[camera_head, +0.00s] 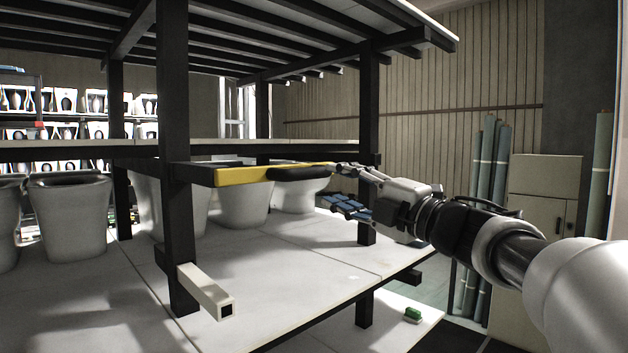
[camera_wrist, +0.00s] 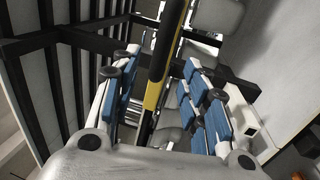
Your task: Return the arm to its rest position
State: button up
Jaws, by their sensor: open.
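My gripper (camera_head: 346,189) is at the right of the kiln car in the head view, at the end of my arm reaching in from the right. Its jaws are spread, with blue pads on the fingers. The gripper also shows in the wrist view (camera_wrist: 163,92), with a wide gap and nothing clamped. A yellow and black bar (camera_head: 240,176) on the car ends close to the upper finger. In the wrist view the bar (camera_wrist: 166,50) crosses the gap between the fingers. I cannot tell whether it touches a finger.
The kiln car has dark posts (camera_head: 368,120) and a slatted upper deck (camera_head: 300,40). White toilet bowls (camera_head: 66,220) stand on its lower deck (camera_head: 290,270). A pale square tube (camera_head: 205,292) juts out in front. Tall pipes (camera_head: 490,170) and a cabinet (camera_head: 543,190) stand behind my arm.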

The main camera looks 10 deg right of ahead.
jog(key=shift+v, duration=0.8)
jog(key=s+d+f+m+g+h+b, duration=0.1)
jog(key=s+d+f+m+h+b, duration=0.15)
jog(key=f+m+h+b, duration=0.55)
jog(key=s+d+f+m+h+b, duration=0.25)
jog(key=s+f+m, duration=0.2)
jog(key=f, duration=0.85)
jog(key=s+d+f+m+g+h+b, duration=0.1)
jog(key=s+d+f+m+h+b, duration=0.2)
jog(key=f+m+b, duration=0.6)
jog(key=s+a+f+m+g+b, duration=0.1)
jog(key=s+a+f+g+b, duration=0.1)
jog(key=s+f, duration=0.5)
jog(key=s+a+f+m+g+y+b, duration=0.1)
jog(key=s+a+f+g+b, duration=0.2)
jog(key=s+f, duration=0.5)
jog(key=s+a+f+m+g+y+b, duration=0.1)
jog(key=s+a+f+g, duration=0.4)
jog(key=f, duration=1.4)
jog(key=shift+s+b, duration=0.9)
jog(key=shift+s, duration=0.35)
jog(key=shift+a+m, duration=0.15)
jog(key=shift+m, duration=0.1)
